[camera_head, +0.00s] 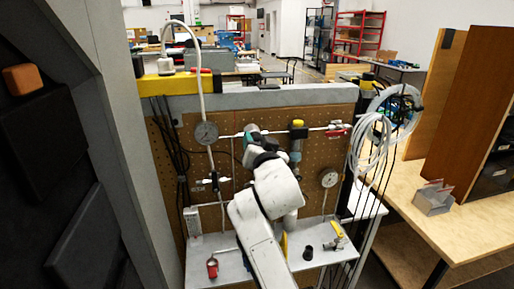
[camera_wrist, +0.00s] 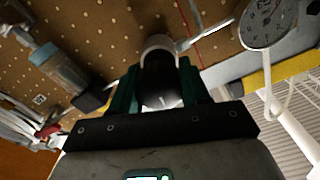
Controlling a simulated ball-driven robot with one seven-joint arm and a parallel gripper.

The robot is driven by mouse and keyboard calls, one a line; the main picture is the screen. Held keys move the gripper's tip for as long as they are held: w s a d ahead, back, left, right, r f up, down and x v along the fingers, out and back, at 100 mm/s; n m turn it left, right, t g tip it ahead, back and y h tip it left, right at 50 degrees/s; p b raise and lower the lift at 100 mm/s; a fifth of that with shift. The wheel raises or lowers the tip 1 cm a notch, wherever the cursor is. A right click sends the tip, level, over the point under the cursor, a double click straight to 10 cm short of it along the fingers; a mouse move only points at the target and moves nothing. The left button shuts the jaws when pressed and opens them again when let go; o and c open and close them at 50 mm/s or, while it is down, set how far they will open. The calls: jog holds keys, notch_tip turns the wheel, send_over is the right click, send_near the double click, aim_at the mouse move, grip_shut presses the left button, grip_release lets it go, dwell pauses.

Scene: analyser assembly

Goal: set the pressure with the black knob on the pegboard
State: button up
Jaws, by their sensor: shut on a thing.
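The black knob (camera_wrist: 160,82) sits on a fitting on the brown pegboard (camera_head: 222,160). In the wrist view, my gripper (camera_wrist: 158,88) has its two dark green fingers on either side of the knob, shut on it. A thin white mark shows on the knob's face. In the head view, my white arm reaches up to the board and mostly hides the knob and fingertips. A round pressure gauge (camera_head: 206,132) hangs to the left of my wrist. It also shows in the wrist view (camera_wrist: 268,20), but its needle reading is too small to tell.
A yellow-capped fitting (camera_head: 298,125) and a second gauge (camera_head: 329,177) are to the right on the board. The grey shelf (camera_head: 235,268) below holds a red cup (camera_head: 212,267) and a black cup (camera_head: 308,252). Coiled white tubing (camera_head: 372,150) hangs at the right edge.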

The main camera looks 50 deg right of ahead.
jog(key=m+b, duration=0.5)
jog(key=shift+f+m, duration=0.2)
jog(key=shift+m, duration=0.1)
jog(key=m+b, duration=0.4)
jog(key=m, duration=0.1)
jog(key=shift+f+b, duration=0.1)
jog(key=shift+b, duration=0.2)
jog(key=m+b, duration=0.3)
jog(key=m, duration=0.2)
jog(key=shift+s+d+f+m+b, duration=0.1)
jog(key=shift+m+b, duration=0.3)
jog(key=m+b, duration=0.2)
jog(key=m, duration=0.2)
jog(key=shift+m, duration=0.4)
jog(key=o, duration=1)
